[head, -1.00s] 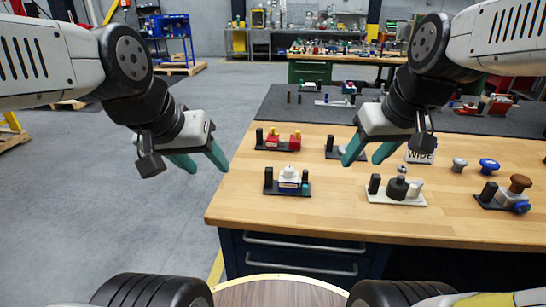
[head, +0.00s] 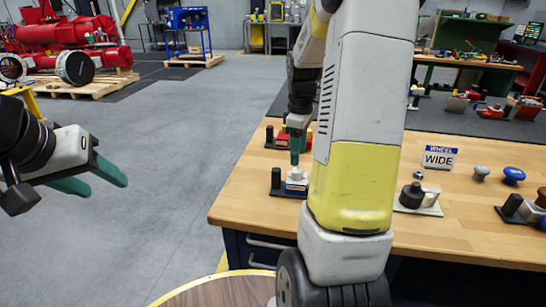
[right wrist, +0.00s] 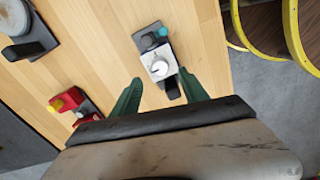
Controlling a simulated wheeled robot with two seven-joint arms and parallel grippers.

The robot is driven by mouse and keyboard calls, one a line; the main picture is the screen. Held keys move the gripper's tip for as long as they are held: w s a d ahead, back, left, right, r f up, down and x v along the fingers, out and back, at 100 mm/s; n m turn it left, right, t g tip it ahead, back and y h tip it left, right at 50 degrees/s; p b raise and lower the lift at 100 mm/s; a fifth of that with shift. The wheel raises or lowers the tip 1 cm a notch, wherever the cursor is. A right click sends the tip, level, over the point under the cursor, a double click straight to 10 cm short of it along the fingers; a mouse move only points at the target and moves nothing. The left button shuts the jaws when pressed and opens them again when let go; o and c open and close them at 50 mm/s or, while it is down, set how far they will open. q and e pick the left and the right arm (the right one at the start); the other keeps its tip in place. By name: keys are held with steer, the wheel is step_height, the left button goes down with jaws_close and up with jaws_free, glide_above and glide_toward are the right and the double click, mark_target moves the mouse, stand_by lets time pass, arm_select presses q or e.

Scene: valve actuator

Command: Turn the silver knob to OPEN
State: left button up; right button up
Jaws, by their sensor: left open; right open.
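A small pale silver-white knob (head: 296,174) sits on a white block on a dark base near the table's front left. It also shows in the right wrist view (right wrist: 159,68), with a dark pointer mark on its top. No OPEN label is readable. My right gripper (head: 295,150) points down over this device. In the right wrist view the right gripper (right wrist: 160,77) is open, its green fingers apart on either side of the knob's device; I cannot tell whether they touch it. My left gripper (head: 106,186) is open and empty, left of the table over the floor.
A red and yellow device (right wrist: 69,103) stands near the knob's device. A black knob (head: 411,195) on a white base, a WIDE sign (head: 439,158) and a blue knob (head: 513,175) are to the right. My right arm hides the table's middle.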

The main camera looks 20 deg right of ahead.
mark_target(297, 170)
steer(key=shift+f, duration=2.75)
jaws_close()
